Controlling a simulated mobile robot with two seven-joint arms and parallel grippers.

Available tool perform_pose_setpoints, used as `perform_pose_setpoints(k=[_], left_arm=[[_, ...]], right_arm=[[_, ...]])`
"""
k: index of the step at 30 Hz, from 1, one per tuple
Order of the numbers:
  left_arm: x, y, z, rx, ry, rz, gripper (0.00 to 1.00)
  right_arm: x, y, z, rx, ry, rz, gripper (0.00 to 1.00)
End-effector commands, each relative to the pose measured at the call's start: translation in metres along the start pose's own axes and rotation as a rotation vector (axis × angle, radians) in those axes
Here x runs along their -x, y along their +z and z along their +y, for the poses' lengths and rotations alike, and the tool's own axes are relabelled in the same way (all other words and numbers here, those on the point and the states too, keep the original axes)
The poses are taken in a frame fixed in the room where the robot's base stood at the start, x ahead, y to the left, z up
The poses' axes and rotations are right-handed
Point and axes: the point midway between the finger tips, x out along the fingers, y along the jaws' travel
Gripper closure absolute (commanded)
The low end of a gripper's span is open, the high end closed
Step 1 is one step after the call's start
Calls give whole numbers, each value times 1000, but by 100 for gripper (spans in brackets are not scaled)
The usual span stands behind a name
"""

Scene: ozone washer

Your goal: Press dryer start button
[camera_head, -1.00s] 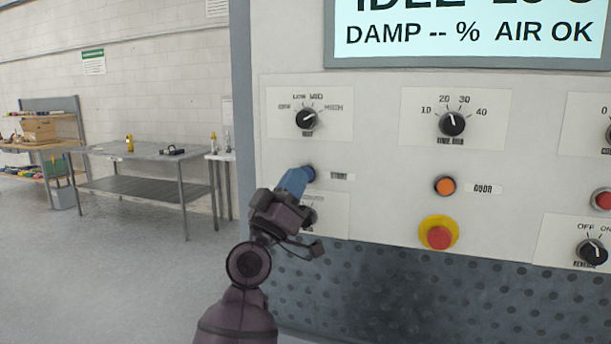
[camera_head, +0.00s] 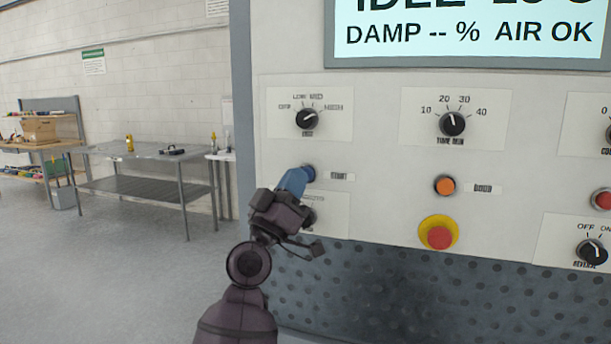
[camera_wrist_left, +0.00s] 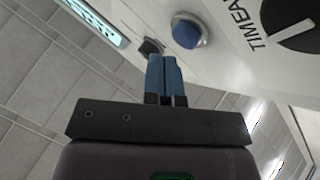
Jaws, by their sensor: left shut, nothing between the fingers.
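The start button (camera_head: 309,173) is a round blue button in a metal ring, left of a small label on the dryer panel. In the head view my left gripper (camera_head: 297,180) covers part of it. In the left wrist view the whole button (camera_wrist_left: 187,31) shows just beyond and to the right of the blue fingertips (camera_wrist_left: 164,62). My left gripper is shut with its fingers together and nothing between them. The tips look close to the button but apart from it; the exact gap is hard to judge. My right gripper is not in view.
The panel also carries a heat knob (camera_head: 306,119), a timer knob (camera_head: 452,123), an orange door button (camera_head: 445,186) and a red stop button (camera_head: 439,237) on yellow. A knob (camera_head: 310,216) below start is partly hidden by my gripper. The display (camera_head: 470,32) reads AIR OK.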

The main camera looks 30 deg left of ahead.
Motion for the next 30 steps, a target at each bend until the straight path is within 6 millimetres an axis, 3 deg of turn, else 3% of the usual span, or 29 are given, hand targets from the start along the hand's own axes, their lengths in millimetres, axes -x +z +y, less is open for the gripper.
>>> perform_pose_setpoints(k=[30], left_arm=[[-8,6,-6,0,0,0,100]], right_arm=[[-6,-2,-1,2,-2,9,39]])
